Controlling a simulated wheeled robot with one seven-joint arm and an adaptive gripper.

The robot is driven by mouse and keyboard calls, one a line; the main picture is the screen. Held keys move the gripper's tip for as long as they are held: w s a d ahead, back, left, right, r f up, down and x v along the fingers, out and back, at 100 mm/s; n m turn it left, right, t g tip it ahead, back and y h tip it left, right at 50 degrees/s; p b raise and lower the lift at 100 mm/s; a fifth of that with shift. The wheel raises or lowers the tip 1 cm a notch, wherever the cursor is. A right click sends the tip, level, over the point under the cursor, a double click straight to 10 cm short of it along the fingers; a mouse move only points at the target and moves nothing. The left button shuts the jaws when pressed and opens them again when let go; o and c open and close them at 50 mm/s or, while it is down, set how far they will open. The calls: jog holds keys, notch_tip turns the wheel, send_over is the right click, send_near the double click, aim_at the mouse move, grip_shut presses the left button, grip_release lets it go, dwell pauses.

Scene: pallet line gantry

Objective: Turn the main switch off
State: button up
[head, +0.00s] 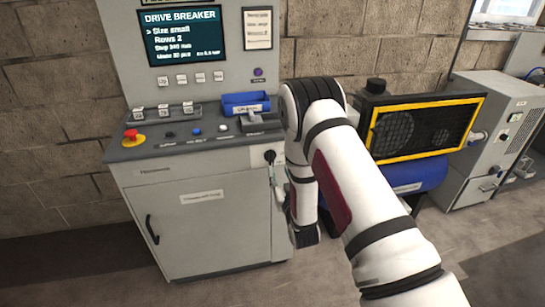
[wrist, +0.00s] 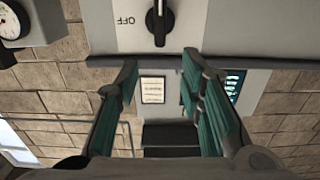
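The main switch is a black rotary knob (wrist: 158,20) on a pale panel at the top of the wrist view. Its handle stands upright in the picture, with a white mark near its upper end. An upside-down OFF label (wrist: 125,21) sits to its left, and the handle does not point at it. In the head view the knob (head: 270,156) shows at the cabinet's right front, under the desk edge. My gripper (wrist: 160,62) is open and empty, its teal-padded fingers apart and their tips just below the knob in the picture. In the head view my gripper (head: 277,185) is partly hidden by my arm.
The console desk (head: 180,143) carries a red stop button (head: 131,136), several small buttons and a blue tray (head: 245,103). A screen (head: 180,35) stands above it. A yellow-framed machine (head: 425,127) is at right. A gauge (wrist: 12,22) shows in the wrist view.

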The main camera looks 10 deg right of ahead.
aim_at(272, 154)
jog(key=w, duration=1)
jog(key=shift+w+b, duration=0.2)
jog(key=shift+b, duration=0.15)
jog(key=shift+c, duration=0.6)
grip_shut()
